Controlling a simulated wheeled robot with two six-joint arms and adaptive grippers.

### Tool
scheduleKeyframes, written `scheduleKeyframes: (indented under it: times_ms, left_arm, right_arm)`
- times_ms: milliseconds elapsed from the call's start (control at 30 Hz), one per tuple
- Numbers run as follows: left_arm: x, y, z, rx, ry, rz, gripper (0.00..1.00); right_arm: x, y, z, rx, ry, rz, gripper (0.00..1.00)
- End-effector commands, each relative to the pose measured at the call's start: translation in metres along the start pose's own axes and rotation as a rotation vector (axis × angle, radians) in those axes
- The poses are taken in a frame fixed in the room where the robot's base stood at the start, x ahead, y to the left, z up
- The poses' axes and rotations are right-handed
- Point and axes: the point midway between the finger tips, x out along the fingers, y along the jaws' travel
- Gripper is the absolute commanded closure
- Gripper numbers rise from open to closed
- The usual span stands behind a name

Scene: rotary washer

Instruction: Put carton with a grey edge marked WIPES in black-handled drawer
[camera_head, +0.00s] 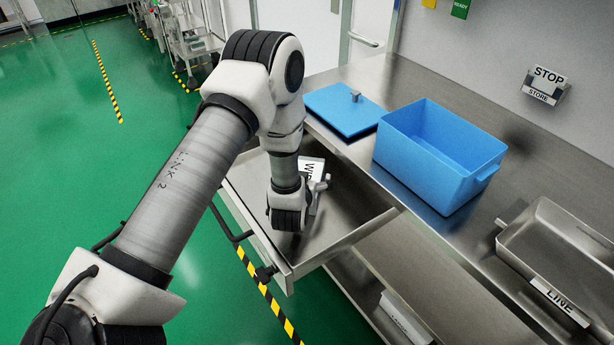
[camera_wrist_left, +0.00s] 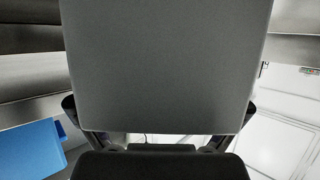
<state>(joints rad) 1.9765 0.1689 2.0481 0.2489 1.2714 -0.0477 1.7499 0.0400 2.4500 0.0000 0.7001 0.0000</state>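The white carton (camera_head: 311,166) with black letters, partly hidden by my left arm, shows over the back of the open drawer in the head view. A broad grey face of the carton (camera_wrist_left: 165,65) fills the middle of the left wrist view, with a finger at each side. My left gripper (camera_head: 319,188) appears shut on the carton. I cannot tell whether the carton touches the drawer floor. The metal drawer (camera_head: 345,240) is pulled out below the worktop, its black handle (camera_head: 236,238) along the front. My right gripper is not in view.
On the steel worktop stand an open blue bin (camera_head: 430,165), a flat blue lid (camera_head: 345,112) and a metal tray (camera_head: 560,245) labelled LINE. A labelled white box (camera_head: 402,318) sits on the lower shelf.

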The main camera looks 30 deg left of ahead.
Motion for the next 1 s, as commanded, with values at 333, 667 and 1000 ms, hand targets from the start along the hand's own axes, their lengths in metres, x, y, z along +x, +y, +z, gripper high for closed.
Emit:
scheduleKeyframes:
  times_ms: [333,667,1000]
  left_arm:
    - [-0.025,0.000,-0.001,0.002,-0.003,0.001,0.00]
    - [-0.076,0.000,-0.003,0.001,0.000,0.000,0.00]
    - [-0.078,0.000,-0.008,0.000,0.000,0.000,0.00]
  right_arm:
    - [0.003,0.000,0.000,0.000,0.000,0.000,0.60]
    - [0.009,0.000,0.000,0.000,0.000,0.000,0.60]
    - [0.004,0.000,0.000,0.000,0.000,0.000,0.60]
